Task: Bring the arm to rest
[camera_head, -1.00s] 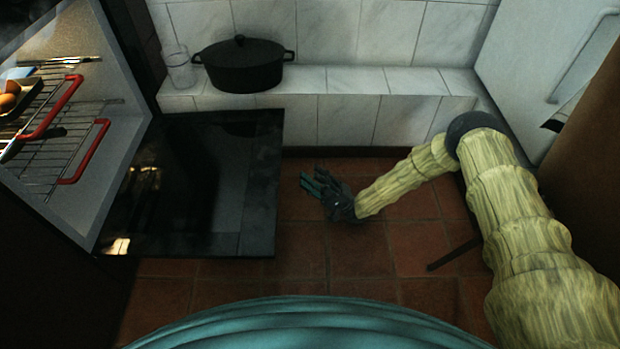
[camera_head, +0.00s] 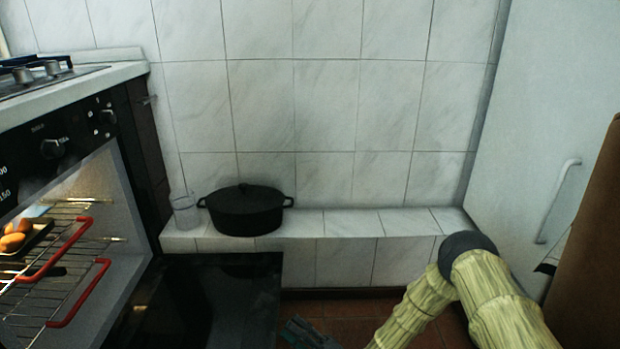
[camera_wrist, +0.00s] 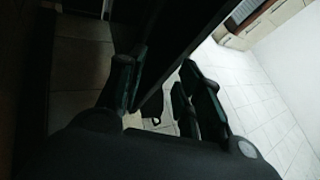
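My arm (camera_head: 496,300), in a yellowish ribbed cover, comes in from the lower right and bends down to the left. My gripper (camera_head: 300,335) is at the bottom edge of the head view, low over the floor, just right of the open oven door, and is partly cut off. In the wrist view my gripper (camera_wrist: 160,90) shows its two dark fingers spread apart, with nothing held between them. A dark flat panel edge crosses beyond the fingers there.
The open oven door (camera_head: 215,300) lies flat at the left. The oven's racks have red handles (camera_head: 80,295). A black lidded pot (camera_head: 246,211) and a clear glass (camera_head: 184,212) stand on the tiled ledge (camera_head: 350,222). A white door or cabinet (camera_head: 535,130) stands at the right.

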